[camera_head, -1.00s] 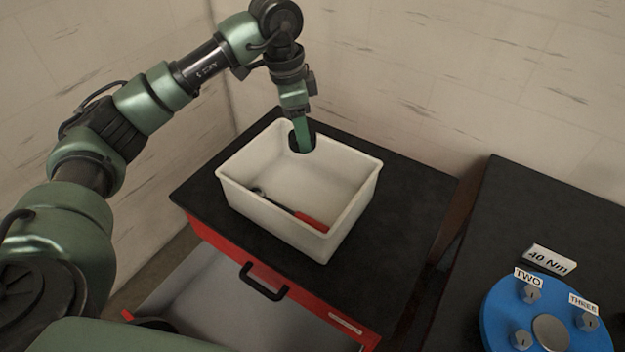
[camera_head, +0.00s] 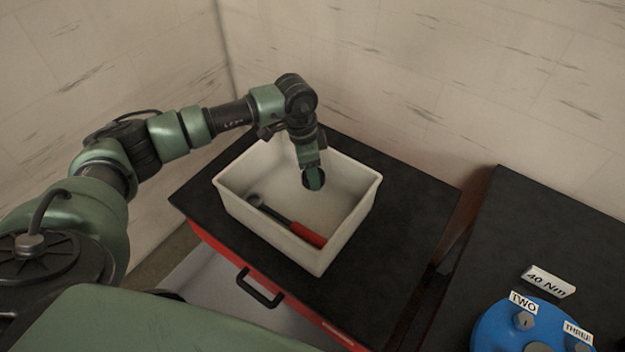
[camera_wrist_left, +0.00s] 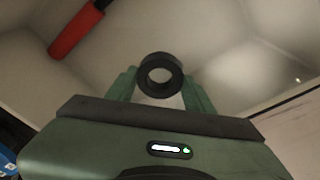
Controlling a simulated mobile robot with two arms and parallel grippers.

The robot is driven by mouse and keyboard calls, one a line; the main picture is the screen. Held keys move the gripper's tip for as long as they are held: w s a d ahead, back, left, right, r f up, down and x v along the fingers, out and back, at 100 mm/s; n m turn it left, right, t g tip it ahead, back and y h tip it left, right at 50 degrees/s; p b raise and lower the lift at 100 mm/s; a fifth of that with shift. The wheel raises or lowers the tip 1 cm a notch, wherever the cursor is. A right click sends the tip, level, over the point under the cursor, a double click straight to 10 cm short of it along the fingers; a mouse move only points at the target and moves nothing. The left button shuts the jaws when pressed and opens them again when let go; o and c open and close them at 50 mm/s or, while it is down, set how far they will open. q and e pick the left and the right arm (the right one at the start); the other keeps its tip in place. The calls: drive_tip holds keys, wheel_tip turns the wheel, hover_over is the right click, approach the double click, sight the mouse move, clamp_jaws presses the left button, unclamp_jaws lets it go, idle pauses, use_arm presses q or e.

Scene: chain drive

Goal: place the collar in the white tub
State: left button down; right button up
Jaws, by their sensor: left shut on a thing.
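The collar, a short black ring, is held upright between the fingers of my left gripper (camera_head: 314,181), with its hole showing in the left wrist view (camera_wrist_left: 160,75). My left gripper is shut on the collar and reaches down into the white tub (camera_head: 360,212). The collar (camera_head: 306,181) is inside the tub's walls, toward the back right. Whether it touches the tub floor is hard to tell. My right gripper is not in view.
A red-handled wrench (camera_head: 307,235) lies in the tub along its front side. The tub stands on a black top (camera_head: 405,235) over a red drawer cabinet. A blue disc (camera_head: 490,330) with labelled bolts and a "40 Nm" sign (camera_head: 548,282) are on the right bench.

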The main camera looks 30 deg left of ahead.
sight(315, 193)
use_arm(q)
drive_tip(key=shift+s+f, duration=0.1)
drive_tip(key=shift+f, duration=0.45)
wheel_tip(315, 193, down, 3)
drive_tip(key=shift+f+p, duration=0.2)
drive_tip(key=shift+p, duration=0.25)
drive_tip(key=shift+f, duration=0.2)
drive_tip(key=shift+f, duration=0.15)
drive_tip(key=c, duration=0.6)
unclamp_jaws()
